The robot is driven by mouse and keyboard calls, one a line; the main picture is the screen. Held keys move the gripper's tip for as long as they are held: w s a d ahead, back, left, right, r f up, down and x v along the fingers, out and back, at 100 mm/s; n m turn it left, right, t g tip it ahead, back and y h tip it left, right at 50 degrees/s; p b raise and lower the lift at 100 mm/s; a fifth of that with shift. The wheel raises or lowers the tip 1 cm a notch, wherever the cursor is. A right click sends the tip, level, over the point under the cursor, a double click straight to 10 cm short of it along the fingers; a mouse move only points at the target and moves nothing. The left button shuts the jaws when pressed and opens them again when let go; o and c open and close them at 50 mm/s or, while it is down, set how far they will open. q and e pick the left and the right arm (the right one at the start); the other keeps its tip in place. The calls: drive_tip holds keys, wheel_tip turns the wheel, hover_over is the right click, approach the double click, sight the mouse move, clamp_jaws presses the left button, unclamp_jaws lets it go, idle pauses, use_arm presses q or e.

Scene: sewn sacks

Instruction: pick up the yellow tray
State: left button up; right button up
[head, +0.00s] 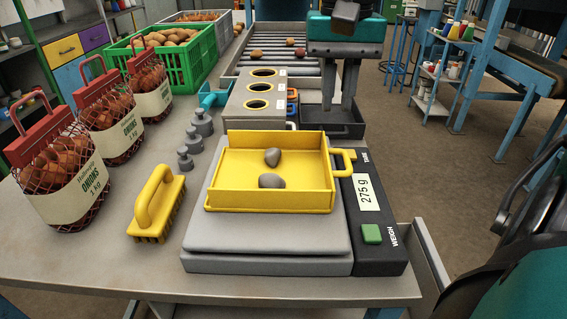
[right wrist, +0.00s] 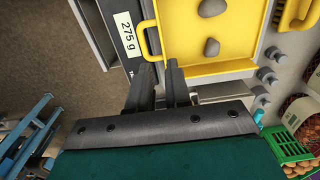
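The yellow tray (head: 230,190) sits on the grey scale (head: 265,240) in the middle of the head view, with its loop handle (head: 345,161) on the right side. Two grey-brown lumps (head: 272,181) lie in the tray. The tray also shows in the right wrist view (right wrist: 232,55), with its handle (right wrist: 147,42) just ahead of the fingers. My right gripper (head: 338,106) is beyond the tray, pointing down, its fingers apart and empty. In the right wrist view the gripper (right wrist: 162,68) shows a gap between the fingers, and they do not hold the handle. My left gripper is not in view.
The scale's panel (head: 370,215) reads 275 g and has a green button. A yellow brush (head: 157,205), grey weights (head: 203,122) and netted onion sacks (head: 60,180) stand left of the tray. A grey block with three holes (head: 258,98) and a roller conveyor (head: 262,60) lie behind it.

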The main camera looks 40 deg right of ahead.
drive_tip(key=b, duration=0.2)
hover_over(328, 157)
wheel_tip(328, 157, down, 6)
drive_tip(key=shift+s+f, duration=0.2)
drive_tip(key=shift+f, duration=0.5)
drive_tip(key=f, duration=0.2)
drive_tip(key=f+b, duration=0.1)
drive_tip(key=f, duration=0.1)
drive_tip(key=shift+w+f, duration=0.2)
drive_tip(key=shift+f, duration=0.25)
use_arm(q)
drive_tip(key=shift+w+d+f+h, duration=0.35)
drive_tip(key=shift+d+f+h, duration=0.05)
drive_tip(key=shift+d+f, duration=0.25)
use_arm(e)
clamp_jaws()
